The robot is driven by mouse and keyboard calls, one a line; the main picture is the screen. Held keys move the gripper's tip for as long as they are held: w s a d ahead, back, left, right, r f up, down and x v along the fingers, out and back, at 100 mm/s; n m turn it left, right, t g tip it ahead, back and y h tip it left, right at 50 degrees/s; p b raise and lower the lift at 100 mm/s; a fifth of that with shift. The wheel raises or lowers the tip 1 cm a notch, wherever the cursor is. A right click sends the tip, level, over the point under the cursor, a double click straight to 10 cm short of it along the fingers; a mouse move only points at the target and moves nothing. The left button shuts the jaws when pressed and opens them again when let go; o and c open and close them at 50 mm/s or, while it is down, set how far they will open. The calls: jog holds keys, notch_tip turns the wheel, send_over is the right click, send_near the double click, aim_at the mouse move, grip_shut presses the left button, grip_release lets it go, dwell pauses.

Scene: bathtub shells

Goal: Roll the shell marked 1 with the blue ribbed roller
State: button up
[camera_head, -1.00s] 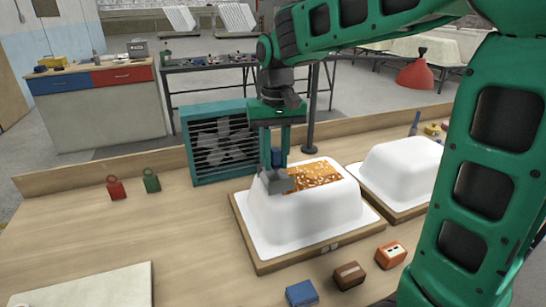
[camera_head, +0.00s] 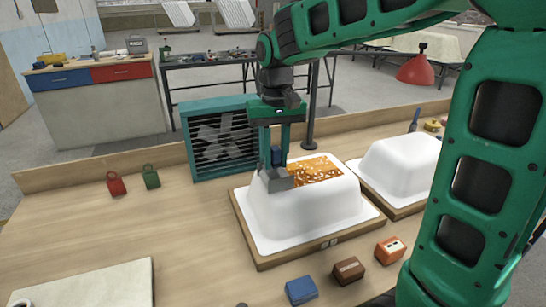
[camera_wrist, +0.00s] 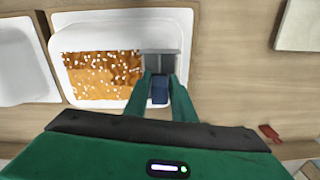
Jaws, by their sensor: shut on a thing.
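My gripper (camera_head: 276,146) is shut on the blue handle of a roller with a grey head (camera_head: 278,181). In the wrist view the fingers (camera_wrist: 161,82) flank the blue handle (camera_wrist: 160,92), and the grey head (camera_wrist: 160,60) lies ahead of them. Ribs cannot be made out. The head is over the left end of the top of a white upturned shell (camera_head: 290,218), beside an orange patch with white specks (camera_head: 318,171). Whether it touches cannot be told. The patch also shows in the wrist view (camera_wrist: 95,75). Small marks on the shell's base board are unreadable.
A second white shell (camera_head: 398,165) stands to the right. A teal fan box (camera_head: 220,140) stands close behind the gripper. Blue (camera_head: 301,290), brown (camera_head: 348,271) and orange (camera_head: 390,250) blocks lie in front. Red (camera_head: 116,184) and green (camera_head: 151,177) weights stand left. The table's left middle is clear.

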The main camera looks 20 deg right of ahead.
jog(key=shift+d, duration=0.15)
jog(key=shift+d+f, duration=0.1)
jog(key=shift+d, duration=10.1)
jog(key=shift+s+a, duration=0.1)
jog(key=shift+a, duration=3.55)
jog(key=shift+a, duration=5.05)
jog(key=shift+o, duration=0.2)
jog(key=shift+a, duration=1.7)
